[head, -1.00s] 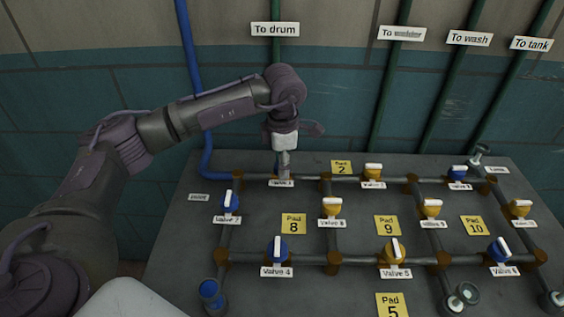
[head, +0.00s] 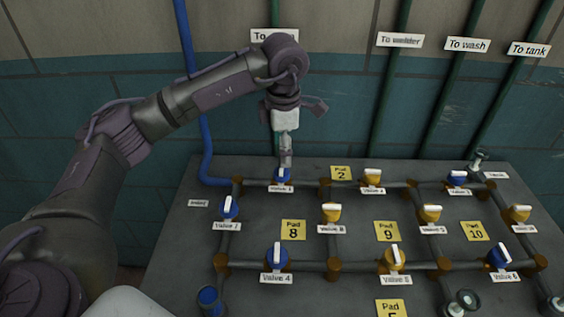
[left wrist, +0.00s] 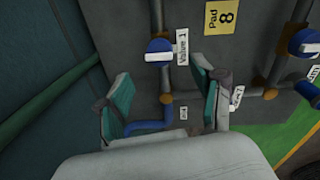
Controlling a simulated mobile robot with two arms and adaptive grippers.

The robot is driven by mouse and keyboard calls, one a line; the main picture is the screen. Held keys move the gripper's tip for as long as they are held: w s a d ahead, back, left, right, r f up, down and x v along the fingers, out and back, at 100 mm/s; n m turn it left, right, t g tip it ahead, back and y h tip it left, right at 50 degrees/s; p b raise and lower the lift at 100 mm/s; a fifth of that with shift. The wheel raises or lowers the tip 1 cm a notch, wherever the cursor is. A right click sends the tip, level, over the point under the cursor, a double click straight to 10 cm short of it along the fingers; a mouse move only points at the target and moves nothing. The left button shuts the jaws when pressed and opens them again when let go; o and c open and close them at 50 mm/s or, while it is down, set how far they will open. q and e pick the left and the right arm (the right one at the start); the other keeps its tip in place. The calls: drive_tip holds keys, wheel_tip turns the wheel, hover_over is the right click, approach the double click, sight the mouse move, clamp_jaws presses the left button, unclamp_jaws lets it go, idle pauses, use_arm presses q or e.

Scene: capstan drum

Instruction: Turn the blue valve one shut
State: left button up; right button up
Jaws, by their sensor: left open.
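Blue valve one (head: 282,175) has a white handle and sits on the back left pipe, with the label "Valve 1" below it. The left wrist view shows it too (left wrist: 160,46), and there its handle appears to lie across its pipe. My left gripper (head: 287,160) points down just above and behind it, apart from it as far as I can tell. In the left wrist view the two teal-padded fingers (left wrist: 162,95) are spread with nothing between them but the pipe junction below. My right gripper is not in view.
Blue Valve 7 (head: 229,207) and blue Valve 4 (head: 277,257) stand nearby, with yellow Valve 8 (head: 331,212) to the right. A blue pipe (head: 190,90) comes down the wall to the left corner. Green pipes (head: 390,85) rise behind the panel. Yellow pad 8 (head: 293,230) lies flat.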

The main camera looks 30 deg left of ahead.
sight(283, 172)
use_arm(q)
drive_tip(key=r, duration=0.5)
drive_tip(key=shift+s+d, duration=0.15)
drive_tip(key=shift+s, duration=0.05)
